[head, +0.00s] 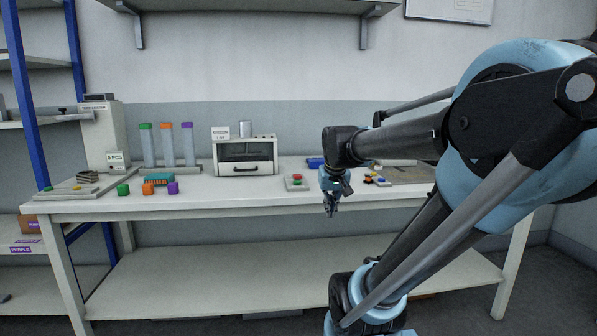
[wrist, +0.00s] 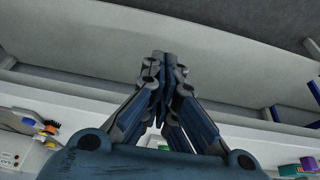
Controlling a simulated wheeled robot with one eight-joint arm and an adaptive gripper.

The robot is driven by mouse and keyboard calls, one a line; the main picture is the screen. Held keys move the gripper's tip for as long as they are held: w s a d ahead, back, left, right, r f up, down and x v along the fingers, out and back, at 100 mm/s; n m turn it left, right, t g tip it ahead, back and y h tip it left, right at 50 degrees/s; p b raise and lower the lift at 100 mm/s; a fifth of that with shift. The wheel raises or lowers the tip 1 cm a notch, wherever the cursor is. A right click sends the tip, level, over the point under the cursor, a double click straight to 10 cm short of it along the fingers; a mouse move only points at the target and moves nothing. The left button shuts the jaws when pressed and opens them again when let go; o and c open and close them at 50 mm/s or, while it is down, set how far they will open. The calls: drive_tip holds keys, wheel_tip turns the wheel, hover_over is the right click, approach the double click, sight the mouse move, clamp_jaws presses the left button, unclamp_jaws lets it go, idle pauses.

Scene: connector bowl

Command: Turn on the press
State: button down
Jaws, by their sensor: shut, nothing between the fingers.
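A white box-shaped machine (head: 245,157) with a dark opening and a front handle stands at the back of the table; it may be the press, but I cannot tell for sure.
The white table (head: 230,203) holds a tall grey device (head: 103,138) at left, tubes with coloured caps (head: 168,145), and coloured blocks (head: 123,189). Small coloured parts (head: 377,180) lie to the right of my gripper. The lower shelf (head: 230,270) is mostly clear.

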drive_tip(key=w+a+r+t, duration=0.1)
drive_tip(key=w+r, duration=0.4)
drive_tip(key=w, duration=0.5)
drive_tip(key=w+a+r+t, duration=0.1)
drive_tip(key=w+a+r, duration=0.2)
drive_tip(key=w, duration=0.7)
drive_tip(key=w+a+r+t, duration=0.1)
drive_tip(key=w+a+r, duration=0.2)
drive_tip(key=w+r, duration=0.4)
drive_tip(key=w, duration=0.3)
drive_tip(key=shift+w, duration=0.1)
hover_over(298, 175)
drive_tip(key=s, duration=0.2)
wheel_tip(298, 175, down, 8)
drive_tip(key=shift+w+r, duration=0.1)
drive_tip(key=shift+r, duration=0.05)
wheel_tip(298, 175, down, 3)
drive_tip(key=shift+f, duration=0.1)
drive_tip(key=shift+s+f, duration=0.2)
drive_tip(key=shift+f, duration=0.25)
